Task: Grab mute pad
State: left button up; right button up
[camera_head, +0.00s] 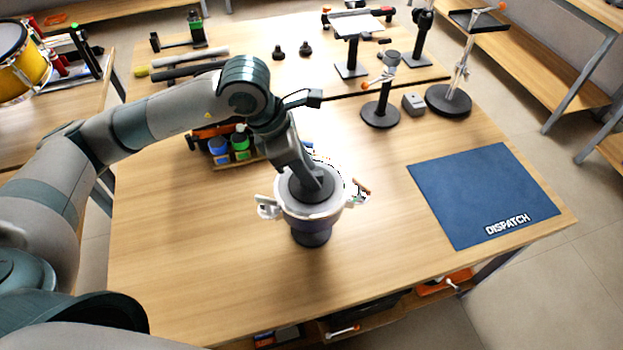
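A small round drum-like unit (298,226) stands on the wooden table near the middle. It has a pale rim with side fittings and a dark purple body. A dark round pad (297,188) appears on its light grey top and is partly covered by my gripper. My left gripper (317,184) points down directly over this dark pad, at or very close to it. Its fingertips blend with the dark pad, so I cannot tell whether they are open or closed. My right gripper is not in view.
A blue mat (480,190) marked DISPATCH lies on the right of the table (190,280). Round-based stands (380,113) and a small grey box (413,103) stand behind. A rack of coloured bottles (230,155) sits beneath my forearm. The table's front left is clear.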

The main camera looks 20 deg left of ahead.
pick_arm(q)
jog(key=shift+c, duration=0.3)
grip_shut()
jog(key=shift+r, duration=0.1)
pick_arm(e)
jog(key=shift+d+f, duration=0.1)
